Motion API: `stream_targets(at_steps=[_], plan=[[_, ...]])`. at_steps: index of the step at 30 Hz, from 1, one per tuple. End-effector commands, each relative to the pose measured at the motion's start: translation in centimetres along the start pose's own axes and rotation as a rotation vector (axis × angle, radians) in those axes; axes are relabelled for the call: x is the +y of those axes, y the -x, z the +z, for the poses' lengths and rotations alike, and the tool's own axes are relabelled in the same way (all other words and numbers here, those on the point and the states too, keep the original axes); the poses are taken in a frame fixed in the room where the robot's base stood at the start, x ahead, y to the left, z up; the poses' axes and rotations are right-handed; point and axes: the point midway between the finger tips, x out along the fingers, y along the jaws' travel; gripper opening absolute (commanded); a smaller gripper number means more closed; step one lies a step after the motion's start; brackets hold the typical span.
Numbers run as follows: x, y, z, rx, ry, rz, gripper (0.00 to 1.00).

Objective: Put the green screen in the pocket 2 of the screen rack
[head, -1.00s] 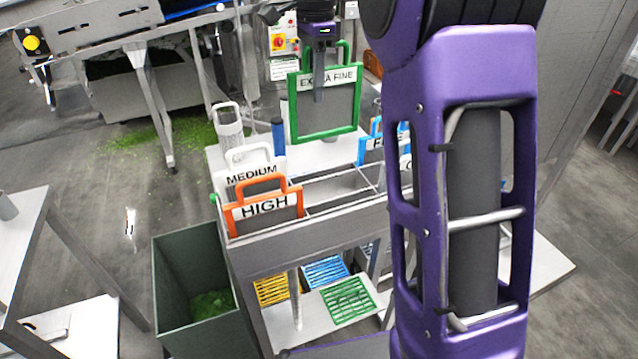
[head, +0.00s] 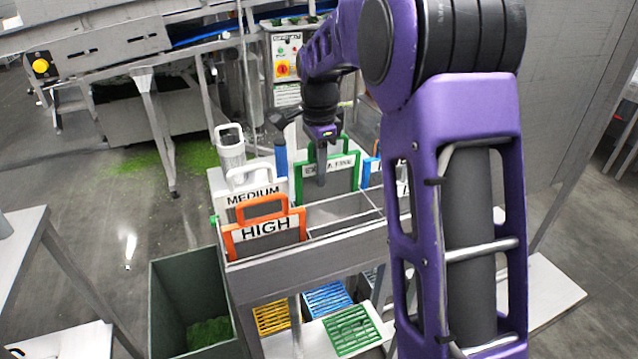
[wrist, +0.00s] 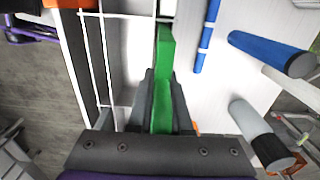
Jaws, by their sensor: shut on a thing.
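The green screen (head: 342,184), labelled EXTRA FINE, is upright at the back row of the screen rack (head: 300,250). My gripper (head: 320,180) is shut on its green top handle; one dark finger passes in front of the label. In the wrist view the green bar (wrist: 165,60) runs between my gripper's fingers (wrist: 161,95). The screen's lower edge is hidden behind the rack's parts, so I cannot tell how deep it sits. An orange screen (head: 262,230), labelled HIGH, and a white screen (head: 232,208), labelled MEDIUM, stand in the rack's left side.
A blue screen (head: 371,172) stands just right of the green one, partly hidden by my arm. A dark green bin (head: 185,275) is at the left. Front middle compartments look empty.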

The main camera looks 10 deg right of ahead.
Motion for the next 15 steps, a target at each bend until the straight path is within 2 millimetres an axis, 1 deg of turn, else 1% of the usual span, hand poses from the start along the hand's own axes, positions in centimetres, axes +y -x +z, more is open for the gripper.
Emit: stream_targets(at_steps=[1,4,15], plan=[[0.1,-1.1,0.0,-0.001,0.0,0.004,0.0],[0.1,-2.5,0.0,0.0,0.0,0.003,0.0],[0.0,-3.0,0.0,0.0,0.0,0.0,0.0]])
